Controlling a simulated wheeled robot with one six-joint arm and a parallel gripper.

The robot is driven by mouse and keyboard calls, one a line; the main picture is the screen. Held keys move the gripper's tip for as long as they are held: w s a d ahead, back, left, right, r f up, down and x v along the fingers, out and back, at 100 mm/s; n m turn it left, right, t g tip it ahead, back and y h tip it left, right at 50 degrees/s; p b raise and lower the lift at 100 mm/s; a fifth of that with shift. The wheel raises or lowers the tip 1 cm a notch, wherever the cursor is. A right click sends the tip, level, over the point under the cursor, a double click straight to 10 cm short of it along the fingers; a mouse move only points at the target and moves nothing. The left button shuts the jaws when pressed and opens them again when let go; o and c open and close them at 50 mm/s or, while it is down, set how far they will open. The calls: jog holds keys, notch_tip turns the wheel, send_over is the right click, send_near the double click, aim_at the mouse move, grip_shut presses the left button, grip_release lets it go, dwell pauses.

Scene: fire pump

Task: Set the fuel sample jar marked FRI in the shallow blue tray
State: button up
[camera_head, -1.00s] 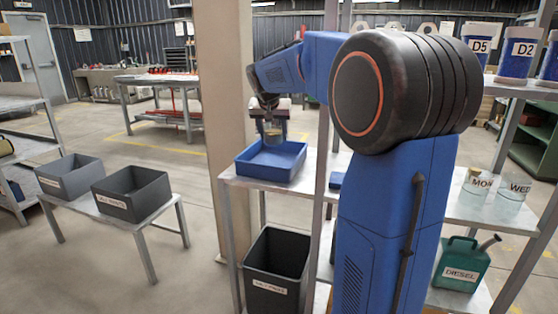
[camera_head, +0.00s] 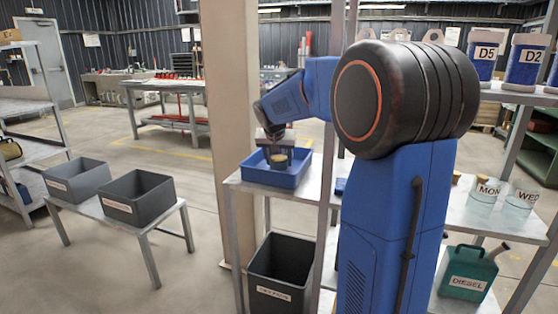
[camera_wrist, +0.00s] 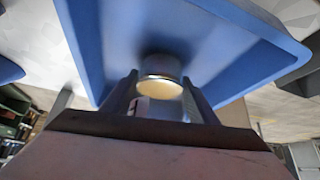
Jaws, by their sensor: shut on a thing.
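A small clear jar with a yellowish top (camera_head: 279,163) is low within the outline of the shallow blue tray (camera_head: 262,178). My gripper (camera_head: 276,148) comes down from above and is shut on this jar. In the wrist view the jar (camera_wrist: 162,76) sits between my two fingers, with the blue tray (camera_wrist: 90,40) behind it. A bit of pale label with dark marks shows on the jar, but I cannot read it. I cannot tell whether the jar's base touches the tray floor.
Jars marked MON (camera_head: 487,192) and WED (camera_head: 521,198) stand on the right shelf, above a green diesel can (camera_head: 467,272). Blue containers D5 (camera_head: 484,55) and D2 (camera_head: 525,62) are higher up. A shelf post (camera_head: 325,190) stands right of the tray. Grey bins (camera_head: 137,196) are left.

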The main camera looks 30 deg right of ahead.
jog(key=o, duration=1.4)
jog(key=shift+s+a+r, duration=0.1)
jog(key=shift+a+r, duration=0.05)
jog(key=shift+r, duration=0.2)
jog(key=v, duration=1.1)
jog(key=shift+s+a+r, duration=0.1)
jog(key=shift+s, duration=0.05)
jog(key=s+a+f+n+y, duration=0.1)
jog(key=s+a+f, duration=0.4)
jog(key=s, duration=0.6)
jog(key=s+a+f+n+y, duration=0.1)
jog(key=s+a+f+n, duration=0.3)
jog(key=s, duration=0.8)
jog(key=s+a+f+n+y, duration=0.2)
jog(key=s+a+f+n, duration=0.1)
jog(key=s+a+f, duration=0.4)
jog(key=shift+s+a+f, duration=0.1)
jog(key=shift+s+f, duration=0.4)
jog(key=shift+s, duration=0.4)
jog(key=shift+s+a+f, duration=0.1)
jog(key=shift+s+f, duration=0.4)
jog(key=shift+s, duration=0.35)
jog(key=shift+s+a+f, duration=0.1)
jog(key=shift+s+f, duration=0.4)
jog(key=shift+s, duration=0.4)
